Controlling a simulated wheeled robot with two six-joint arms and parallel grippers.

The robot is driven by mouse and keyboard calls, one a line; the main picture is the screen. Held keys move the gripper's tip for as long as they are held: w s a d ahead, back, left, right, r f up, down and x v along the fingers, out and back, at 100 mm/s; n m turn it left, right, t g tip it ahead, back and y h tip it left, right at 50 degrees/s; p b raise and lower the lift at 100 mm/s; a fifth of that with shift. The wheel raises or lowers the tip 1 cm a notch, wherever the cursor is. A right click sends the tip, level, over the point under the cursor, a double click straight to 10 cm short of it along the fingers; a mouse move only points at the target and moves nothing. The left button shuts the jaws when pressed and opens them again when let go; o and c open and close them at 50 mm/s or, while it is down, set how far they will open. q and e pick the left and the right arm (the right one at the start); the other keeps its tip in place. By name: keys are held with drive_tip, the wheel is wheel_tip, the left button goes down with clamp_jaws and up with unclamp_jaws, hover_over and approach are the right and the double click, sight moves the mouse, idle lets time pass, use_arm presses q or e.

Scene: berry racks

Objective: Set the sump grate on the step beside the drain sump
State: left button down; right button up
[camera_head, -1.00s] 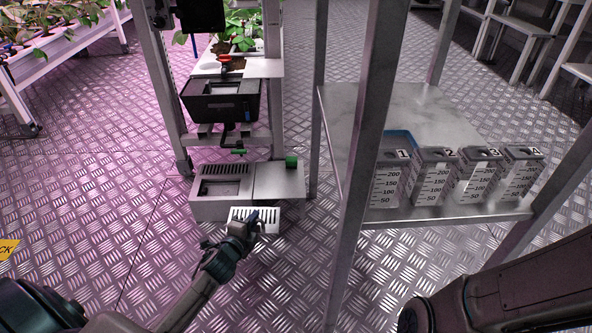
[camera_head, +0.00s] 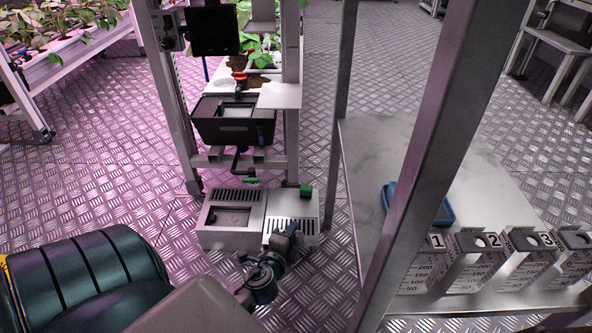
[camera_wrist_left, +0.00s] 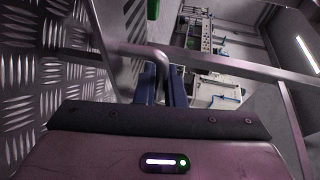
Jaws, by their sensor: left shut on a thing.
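The sump grate (camera_head: 289,225) is a light plate with dark slots. In the head view it is at the front of the flat step (camera_head: 294,202), just right of the drain sump (camera_head: 233,216). The sump shows an open rectangular hole with a slotted strip behind it. My left gripper (camera_head: 286,238) is shut on the grate's near side. I cannot tell whether the grate touches the step or hovers just above it. My right gripper is out of view.
A green knob (camera_head: 305,190) sits at the step's back right corner. A metal rack post (camera_head: 415,160) and shelf (camera_head: 450,185) stand close on the right, with a blue tray (camera_head: 446,211) and several numbered containers (camera_head: 472,262). A black box (camera_head: 233,125) hangs above the sump.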

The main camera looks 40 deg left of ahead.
sight(290, 221)
use_arm(q)
drive_tip(key=w+a, duration=0.4)
drive_tip(key=w+a+f, duration=0.1)
drive_tip(key=w+a, duration=0.1)
drive_tip(key=w, duration=0.1)
drive_tip(key=shift+b, duration=0.4)
wheel_tip(290, 221, down, 4)
drive_tip(key=b, duration=0.3)
drive_tip(key=shift+r+b, duration=0.15)
drive_tip(key=shift+b, duration=0.2)
drive_tip(key=shift+r, duration=0.15)
drive_tip(key=c, duration=1.5)
unclamp_jaws()
